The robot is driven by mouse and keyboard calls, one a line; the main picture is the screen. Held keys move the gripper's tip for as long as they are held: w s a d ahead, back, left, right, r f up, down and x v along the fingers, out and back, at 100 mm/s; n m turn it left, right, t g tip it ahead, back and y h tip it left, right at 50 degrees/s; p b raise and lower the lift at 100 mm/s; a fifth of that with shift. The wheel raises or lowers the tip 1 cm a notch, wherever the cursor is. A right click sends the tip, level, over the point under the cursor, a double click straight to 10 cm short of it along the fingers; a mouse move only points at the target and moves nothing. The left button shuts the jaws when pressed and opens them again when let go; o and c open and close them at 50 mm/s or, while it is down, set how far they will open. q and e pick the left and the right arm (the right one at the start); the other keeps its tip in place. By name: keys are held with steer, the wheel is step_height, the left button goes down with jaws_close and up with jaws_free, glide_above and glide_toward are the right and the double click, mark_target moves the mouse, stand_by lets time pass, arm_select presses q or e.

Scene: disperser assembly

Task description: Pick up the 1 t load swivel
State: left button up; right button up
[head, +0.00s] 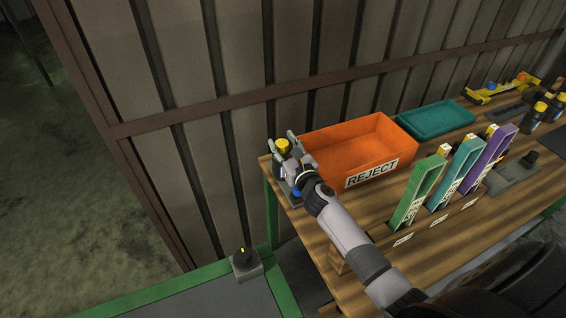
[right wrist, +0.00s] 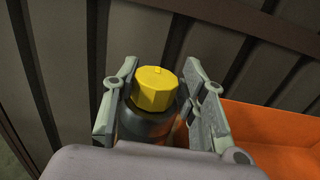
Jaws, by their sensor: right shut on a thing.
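The load swivel (right wrist: 153,91) shows in the right wrist view as a yellow faceted top on a dark grey round body. Its yellow top also shows in the head view (head: 282,146), at the left end of the wooden bench. My right gripper (right wrist: 160,100) has one finger on each side of the dark body and is shut on it. In the head view my right gripper (head: 292,152) is at the bench's left back corner. The swivel's lower part is hidden by my gripper, and its load marking cannot be read. My left gripper is not in view.
An orange REJECT bin (head: 340,152) stands just right of my right gripper. Green, teal and purple holders (head: 418,190) stand further right. A corrugated wall is close behind.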

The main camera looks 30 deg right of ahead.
steer(key=shift+a+f, duration=0.1)
steer(key=shift+f, duration=0.05)
jaws_close()
stand_by(0.4)
